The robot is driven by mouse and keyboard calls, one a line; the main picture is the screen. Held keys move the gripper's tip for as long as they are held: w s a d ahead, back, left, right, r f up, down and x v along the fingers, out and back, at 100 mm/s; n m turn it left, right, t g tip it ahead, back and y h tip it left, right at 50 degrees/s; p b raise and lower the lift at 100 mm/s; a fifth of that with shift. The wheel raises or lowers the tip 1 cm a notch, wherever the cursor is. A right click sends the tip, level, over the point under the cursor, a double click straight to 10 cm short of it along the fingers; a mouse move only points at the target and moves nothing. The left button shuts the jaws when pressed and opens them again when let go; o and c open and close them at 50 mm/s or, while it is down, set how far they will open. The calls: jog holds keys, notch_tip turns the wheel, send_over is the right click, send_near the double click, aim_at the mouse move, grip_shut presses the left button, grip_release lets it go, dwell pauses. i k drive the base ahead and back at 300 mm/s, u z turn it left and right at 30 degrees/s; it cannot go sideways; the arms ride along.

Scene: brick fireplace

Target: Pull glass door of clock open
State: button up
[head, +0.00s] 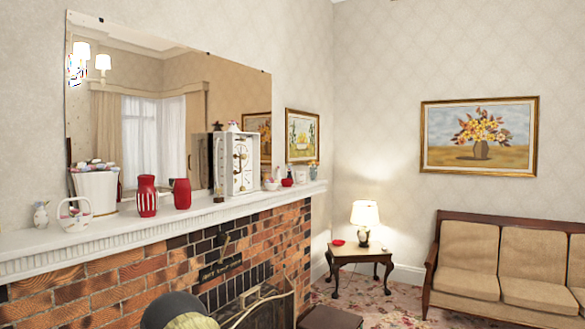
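The clock (238,164) stands upright on the white mantel shelf (160,232), in front of the mirror. It is a white box-like case with a pale face and dark markings. Its front faces right and toward me. I cannot tell the glass door apart from the case at this size, nor whether it is shut or ajar. My gripper is not in view. A rounded dark part, which seems to be my arm, shows at the bottom edge, below the mantel and well apart from the clock.
Red vases (147,196), a white basket (75,214) and a white bucket (97,190) stand left of the clock. Small ornaments (287,179) stand right of it. The brick fireplace (150,278) lies below. A lamp table (358,256) and sofa (500,262) are right.

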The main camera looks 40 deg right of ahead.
aim_at(232, 173)
jog(key=z, duration=1.2)
